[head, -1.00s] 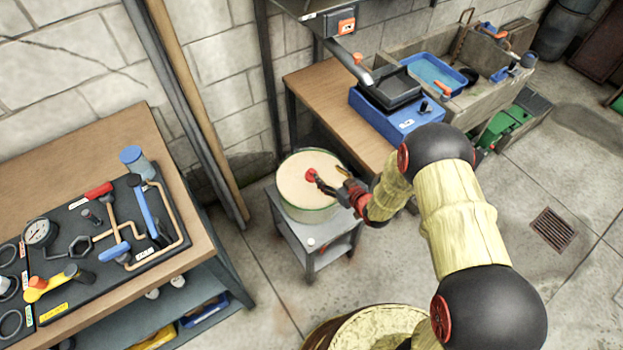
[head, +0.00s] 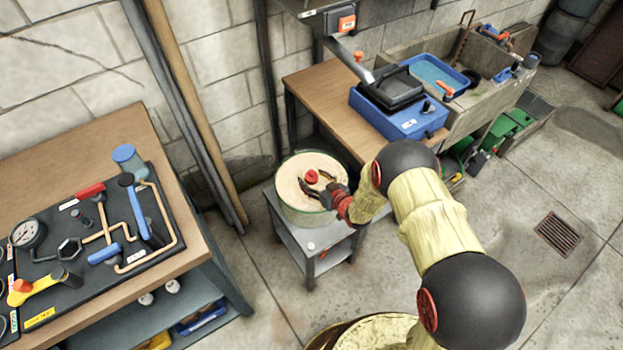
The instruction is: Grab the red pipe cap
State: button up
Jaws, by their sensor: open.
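The red pipe cap (head: 311,177) sits on the pale top surface of a round tub (head: 308,213), which stands on a small grey cart. My gripper (head: 317,183) reaches in from the right, low over the tub. Its dark fingers are spread open, one on the far side of the cap and one on the near side. I cannot tell whether either finger touches the cap.
The grey cart (head: 318,240) has a lower shelf. A workbench (head: 90,140) with a black tool board (head: 95,215) stands at the left. A wooden table (head: 330,100) bears a blue box (head: 405,124) behind my arm. Open floor lies at the right, with a drain grate (head: 557,232).

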jog(key=shift+r, duration=0.1)
jog(key=shift+c, duration=0.4)
jog(key=c, duration=1.1)
jog(key=shift+c, duration=0.2)
jog(key=shift+r, duration=0.1)
